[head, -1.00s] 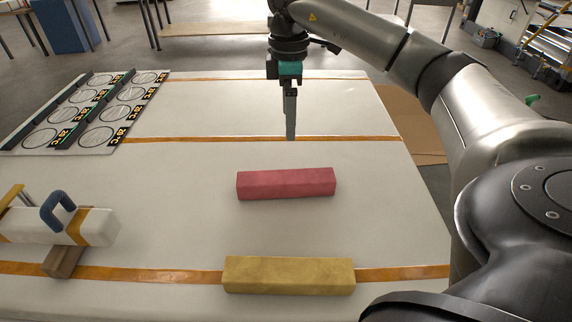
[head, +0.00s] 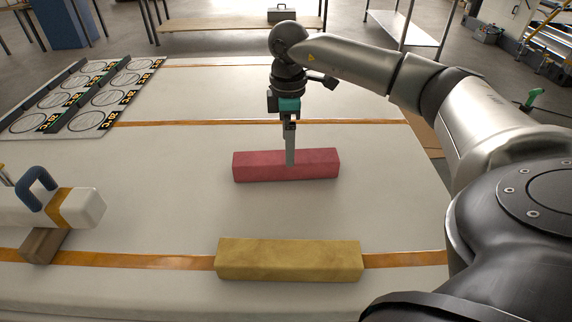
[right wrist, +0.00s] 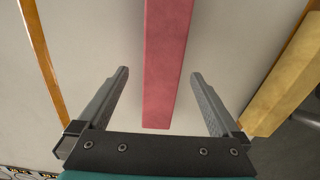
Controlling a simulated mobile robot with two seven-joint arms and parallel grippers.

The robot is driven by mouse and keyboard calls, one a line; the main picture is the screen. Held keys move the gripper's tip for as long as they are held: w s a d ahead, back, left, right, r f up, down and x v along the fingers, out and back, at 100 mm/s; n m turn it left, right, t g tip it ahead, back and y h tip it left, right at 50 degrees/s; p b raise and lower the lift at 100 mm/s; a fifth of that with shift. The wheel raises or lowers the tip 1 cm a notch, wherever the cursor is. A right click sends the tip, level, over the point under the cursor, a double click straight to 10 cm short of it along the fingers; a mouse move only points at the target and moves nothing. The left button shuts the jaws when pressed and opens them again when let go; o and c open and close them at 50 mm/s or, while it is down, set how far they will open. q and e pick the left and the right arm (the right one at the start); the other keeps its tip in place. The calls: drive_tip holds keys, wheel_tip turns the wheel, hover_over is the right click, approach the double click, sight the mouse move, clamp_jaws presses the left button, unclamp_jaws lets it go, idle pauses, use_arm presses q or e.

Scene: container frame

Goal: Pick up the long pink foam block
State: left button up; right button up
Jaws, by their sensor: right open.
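The long pink foam block (head: 255,167) lies flat on the pale table, left to right across the middle of the head view. My right gripper (head: 290,163) points down at it and covers a narrow strip of its front. In the right wrist view the pink block (right wrist: 168,60) runs lengthwise, and its near end lies between the two open fingers of my right gripper (right wrist: 158,75). Clear gaps show on both sides, so neither finger appears to touch it. My left gripper is not in view.
A yellow foam block (head: 290,261) lies nearer on the table, also at the right of the right wrist view (right wrist: 285,80). A panel with marked circles (head: 80,95) lies at the back left.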

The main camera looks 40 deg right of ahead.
drive_tip(key=shift+a+f+b, duration=0.15)
drive_tip(key=shift+f+b, duration=0.25)
drive_tip(key=shift+f, duration=0.55)
drive_tip(key=shift+a+f+b, duration=0.15)
drive_tip(key=shift+f+b, duration=0.25)
drive_tip(key=shift+f, duration=0.5)
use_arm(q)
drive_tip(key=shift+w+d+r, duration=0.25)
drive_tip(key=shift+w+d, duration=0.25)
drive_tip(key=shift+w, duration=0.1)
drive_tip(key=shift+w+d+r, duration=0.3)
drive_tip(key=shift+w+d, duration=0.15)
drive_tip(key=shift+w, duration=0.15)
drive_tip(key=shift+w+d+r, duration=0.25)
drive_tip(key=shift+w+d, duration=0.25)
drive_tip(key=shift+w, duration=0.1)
use_arm(e)
drive_tip(key=shift+f, duration=0.9)
drive_tip(key=shift+c, duration=0.4)
drive_tip(key=c, duration=1.3)
drive_tip(key=shift+r, duration=0.2)
